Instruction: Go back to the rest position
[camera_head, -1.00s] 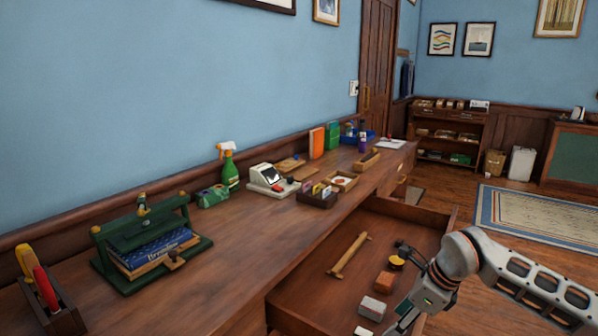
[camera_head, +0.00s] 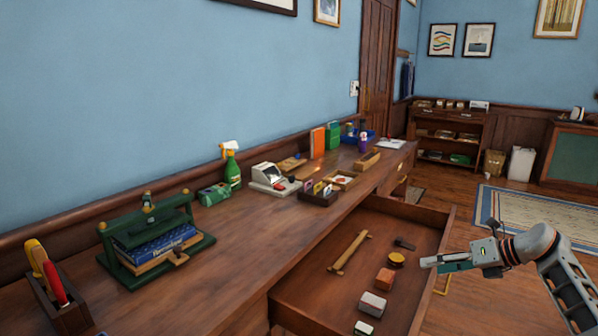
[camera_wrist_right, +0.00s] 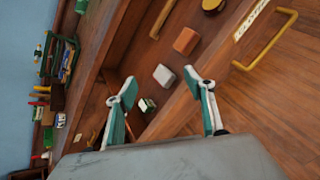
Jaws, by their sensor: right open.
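My right gripper (camera_head: 440,263) is over the right edge of the open drawer (camera_head: 309,287), with the arm coming in from the right. In the right wrist view its two teal-lined fingers (camera_wrist_right: 164,95) are spread apart with nothing held between them. Below the fingers are the drawer's front panel and a small green and white block (camera_wrist_right: 147,105). My left gripper is in neither view.
The drawer holds a wooden tool (camera_head: 349,252), a yellow round tin (camera_head: 396,259), an orange block (camera_head: 385,279) and a grey block (camera_head: 372,305). The long counter (camera_head: 245,235) carries a green press (camera_head: 150,240) and a spray bottle (camera_head: 231,166). Floor is free at right.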

